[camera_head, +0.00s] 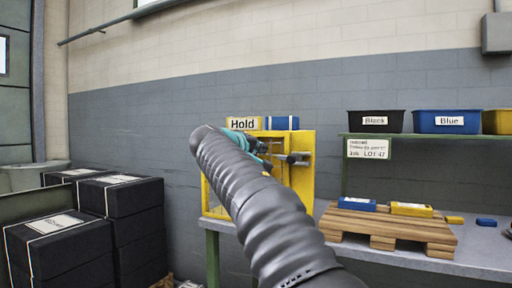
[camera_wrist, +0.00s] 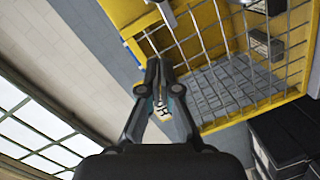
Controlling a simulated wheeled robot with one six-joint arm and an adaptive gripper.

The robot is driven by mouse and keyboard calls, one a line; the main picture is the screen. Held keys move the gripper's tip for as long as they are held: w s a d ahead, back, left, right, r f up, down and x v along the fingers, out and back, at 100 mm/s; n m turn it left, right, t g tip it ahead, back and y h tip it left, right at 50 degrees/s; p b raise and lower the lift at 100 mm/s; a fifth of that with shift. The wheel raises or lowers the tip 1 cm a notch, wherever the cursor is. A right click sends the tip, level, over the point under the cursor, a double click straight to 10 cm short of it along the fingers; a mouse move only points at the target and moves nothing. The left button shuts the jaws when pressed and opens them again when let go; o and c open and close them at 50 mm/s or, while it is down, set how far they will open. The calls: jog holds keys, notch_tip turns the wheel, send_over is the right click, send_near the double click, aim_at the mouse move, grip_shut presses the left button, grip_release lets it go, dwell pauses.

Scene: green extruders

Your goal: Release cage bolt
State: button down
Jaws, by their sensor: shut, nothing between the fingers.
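The yellow cage (camera_head: 302,180) stands on the left end of the bench in the head view, partly hidden behind my arm. A grey metal bolt (camera_head: 299,158) sits at its upper right front. My gripper (camera_head: 268,160) is at the cage front, just left of the bolt; I cannot tell whether they touch. In the wrist view the shut, empty gripper (camera_wrist: 158,62) points towards the yellow frame (camera_wrist: 215,12) and wire mesh of the cage. Dark grey blocks (camera_wrist: 266,44) show at the mesh there; I cannot tell if they belong to the bolt.
A wooden pallet (camera_head: 392,226) with small blue and yellow boxes is on the bench (camera_head: 480,255). Bins stand on a shelf at right. Black crates (camera_head: 62,245) are stacked at left.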

aim_at(287, 156)
jog(key=shift+w+d+f, duration=0.4)
jog(key=shift+w+d, duration=0.05)
jog(key=shift+d, duration=0.55)
jog(key=shift+w+d+f, duration=0.35)
jog(key=shift+w+d, duration=0.1)
jog(key=shift+d, duration=0.55)
jog(key=shift+w+d+f, duration=0.4)
jog(key=shift+w+d, duration=0.05)
jog(key=shift+d, duration=0.55)
